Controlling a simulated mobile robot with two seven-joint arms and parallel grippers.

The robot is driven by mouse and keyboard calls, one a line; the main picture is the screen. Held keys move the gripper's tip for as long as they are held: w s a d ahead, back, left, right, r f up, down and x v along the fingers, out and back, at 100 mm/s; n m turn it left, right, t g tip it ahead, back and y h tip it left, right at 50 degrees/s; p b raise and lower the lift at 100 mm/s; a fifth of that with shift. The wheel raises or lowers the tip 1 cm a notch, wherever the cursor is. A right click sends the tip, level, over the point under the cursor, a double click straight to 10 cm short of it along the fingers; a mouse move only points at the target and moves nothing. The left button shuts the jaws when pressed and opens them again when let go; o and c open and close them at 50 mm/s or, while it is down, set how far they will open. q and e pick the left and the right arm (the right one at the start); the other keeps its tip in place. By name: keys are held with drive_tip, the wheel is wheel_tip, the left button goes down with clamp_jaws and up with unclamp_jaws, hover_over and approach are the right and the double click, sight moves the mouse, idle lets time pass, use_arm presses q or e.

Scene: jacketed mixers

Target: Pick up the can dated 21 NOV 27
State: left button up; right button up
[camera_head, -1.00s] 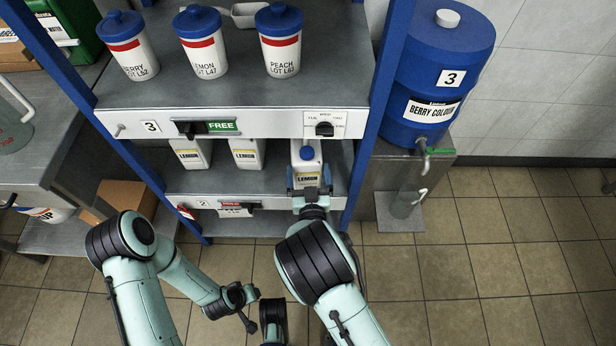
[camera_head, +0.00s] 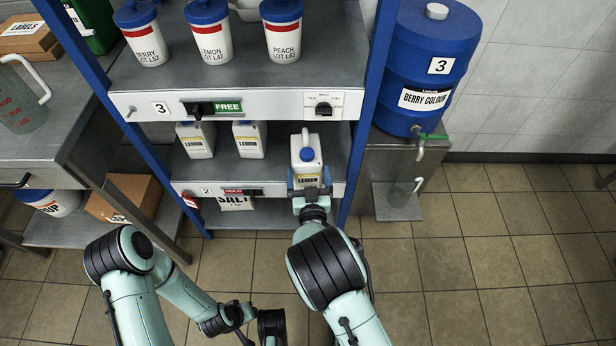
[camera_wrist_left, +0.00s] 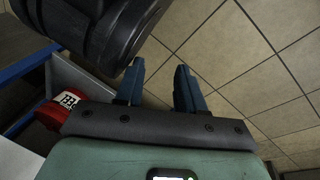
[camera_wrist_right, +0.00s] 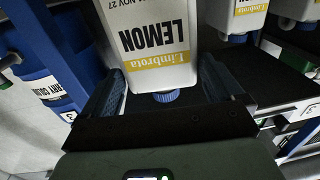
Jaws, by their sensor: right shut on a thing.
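A white lemon can (camera_head: 305,150) with a blue cap and yellow-banded label is held in my right gripper (camera_head: 310,190), at the front of the middle shelf's right end. The right wrist view shows the can (camera_wrist_right: 150,45) between the two fingers (camera_wrist_right: 165,90). Its print reads LEMON, and a date ending NOV 27 is cut by the top edge, so the day is not clear. Two similar lemon cans (camera_head: 197,140) (camera_head: 250,139) stand further left on that shelf. My left gripper's fingers (camera_wrist_left: 158,85) are apart and empty, over the floor.
The shelf board above carries berry, lemon and peach tubs (camera_head: 209,32). A blue berry colour drum (camera_head: 428,65) with a tap stands to the right, beyond the blue post. A salt bag (camera_head: 236,202) lies below. The tiled floor at right is clear.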

use_arm(q)
drive_tip(key=shift+s, duration=0.1)
use_arm(e)
drive_tip(key=o, duration=1.7)
drive_tip(key=shift+s, duration=0.1)
use_arm(q)
drive_tip(key=shift+t, duration=0.5)
drive_tip(key=shift+w+d+r+p, duration=0.3)
drive_tip(key=shift+w+r+p, duration=0.3)
drive_tip(key=shift+r, duration=0.35)
drive_tip(key=shift+w+d+r+p, duration=0.25)
drive_tip(key=shift+w+r+p, duration=0.35)
drive_tip(key=shift+r, duration=0.35)
use_arm(e)
drive_tip(key=shift+s+d, duration=0.15)
drive_tip(key=shift+s, duration=2.05)
drive_tip(key=shift+s+d, duration=0.15)
drive_tip(key=shift+s, duration=2.05)
drive_tip(key=shift+s+d, duration=0.15)
drive_tip(key=shift+s, duration=2.05)
